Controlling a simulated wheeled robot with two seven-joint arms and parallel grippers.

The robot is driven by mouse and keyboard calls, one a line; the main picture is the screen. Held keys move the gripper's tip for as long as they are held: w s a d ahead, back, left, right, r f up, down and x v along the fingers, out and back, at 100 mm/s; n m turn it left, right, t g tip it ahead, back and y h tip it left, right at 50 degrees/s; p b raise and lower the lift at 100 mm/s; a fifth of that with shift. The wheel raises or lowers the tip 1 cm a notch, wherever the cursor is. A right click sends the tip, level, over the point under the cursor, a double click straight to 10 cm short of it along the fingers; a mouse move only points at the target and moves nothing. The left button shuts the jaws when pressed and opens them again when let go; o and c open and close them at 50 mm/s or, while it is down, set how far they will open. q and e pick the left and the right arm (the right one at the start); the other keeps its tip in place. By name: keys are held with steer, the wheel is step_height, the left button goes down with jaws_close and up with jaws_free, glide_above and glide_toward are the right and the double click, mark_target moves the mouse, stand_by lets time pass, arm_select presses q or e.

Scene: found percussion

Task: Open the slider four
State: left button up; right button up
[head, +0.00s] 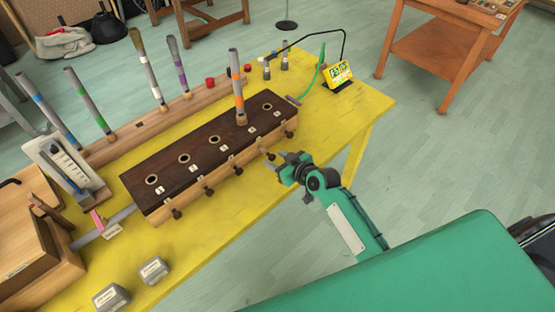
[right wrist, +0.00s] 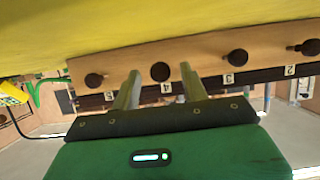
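The dark wooden box (head: 200,165) has a row of round holes numbered 1 to 5 and round slider knobs along its front. A grey tube with an orange band (head: 239,88) stands upright in hole 4. The slider four knob (right wrist: 160,72) is dark and round, above the label 4 in the right wrist view. My right gripper (head: 277,162) is at the box front by this knob. In the right wrist view its fingers (right wrist: 162,88) are open, one on each side of the knob with gaps. My left gripper is not in view.
The neighbouring slider knobs five (right wrist: 94,80) and three (right wrist: 238,57) flank the fingers. The box stands on a yellow table (head: 220,225). Behind it a wooden rack (head: 150,125) holds several banded tubes. A small yellow sign (head: 339,73) stands at the table's far right.

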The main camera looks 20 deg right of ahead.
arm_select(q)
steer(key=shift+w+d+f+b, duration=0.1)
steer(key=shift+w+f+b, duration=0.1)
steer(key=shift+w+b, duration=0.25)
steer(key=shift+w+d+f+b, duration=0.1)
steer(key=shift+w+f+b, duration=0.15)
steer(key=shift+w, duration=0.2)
arm_select(e)
steer(key=v, duration=1.3)
steer(key=shift+s+r, duration=0.2)
steer(key=shift+s, duration=0.1)
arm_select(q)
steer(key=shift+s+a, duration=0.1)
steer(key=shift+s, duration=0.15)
arm_select(e)
steer(key=shift+d, duration=0.1)
